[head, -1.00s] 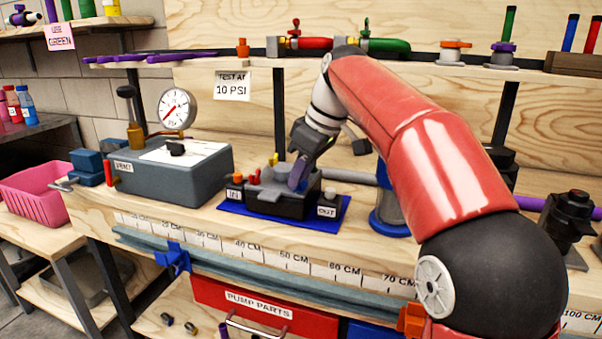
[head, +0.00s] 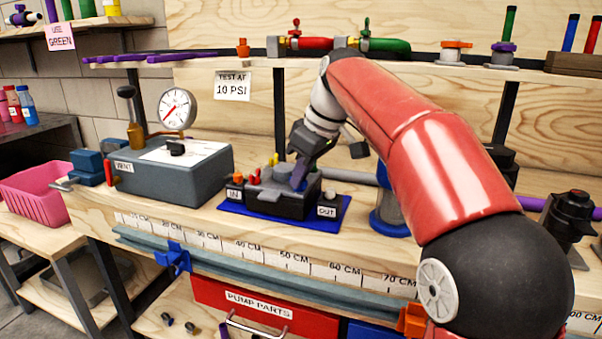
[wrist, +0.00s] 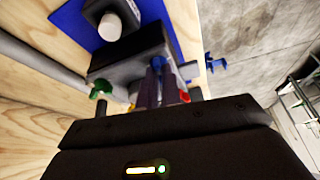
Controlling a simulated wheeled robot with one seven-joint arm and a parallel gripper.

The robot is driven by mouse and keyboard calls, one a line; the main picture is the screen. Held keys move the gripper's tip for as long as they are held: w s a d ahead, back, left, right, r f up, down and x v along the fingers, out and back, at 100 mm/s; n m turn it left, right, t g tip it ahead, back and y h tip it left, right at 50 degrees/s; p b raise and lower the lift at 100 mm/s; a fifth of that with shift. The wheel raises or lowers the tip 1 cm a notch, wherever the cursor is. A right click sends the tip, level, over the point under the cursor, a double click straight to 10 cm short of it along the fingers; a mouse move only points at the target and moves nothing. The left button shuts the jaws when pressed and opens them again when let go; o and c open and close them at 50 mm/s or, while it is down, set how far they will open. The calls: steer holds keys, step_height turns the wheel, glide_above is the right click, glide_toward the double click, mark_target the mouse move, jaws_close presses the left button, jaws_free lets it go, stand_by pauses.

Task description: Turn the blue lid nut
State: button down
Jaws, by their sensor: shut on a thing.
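The blue lid nut (wrist: 157,62) shows as a small blue patch at my fingertips in the wrist view. It is mostly hidden by the fingers. My gripper (head: 298,184) points down at the right part of the dark filter housing's lid. In the wrist view, my gripper's two fingers (wrist: 159,76) are close together, shut on the nut. The dark filter housing (head: 270,204) sits on a blue mat (head: 240,210), with IN and OUT labels beside it. A green nut (wrist: 101,87) shows in the wrist view.
A grey box with a pressure gauge (head: 177,109) stands left of the housing on the bench. A shelf with red and green fittings (head: 385,45) runs behind my arm. A blue clamp (head: 173,258) hangs at the bench's front edge. A pink basket (head: 32,190) is far left.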

steer(key=m+t+h, duration=0.1)
steer(key=m, duration=0.2)
steer(key=shift+s+a+m, duration=0.1)
steer(key=shift+s+m, duration=0.05)
steer(key=shift+m, duration=0.15)
steer(key=m, duration=0.2)
steer(key=m+t+h, duration=0.1)
steer(key=m, duration=0.1)
steer(key=shift+a+m+h, duration=0.1)
steer(key=shift+m+h, duration=0.2)
steer(key=m+h, duration=0.1)
steer(key=m, duration=0.2)
steer(key=shift+a, duration=0.1)
steer(key=shift+m+h, duration=0.9)
steer(key=shift+m, duration=1.2)
steer(key=c, duration=1.6)
jaws_free()
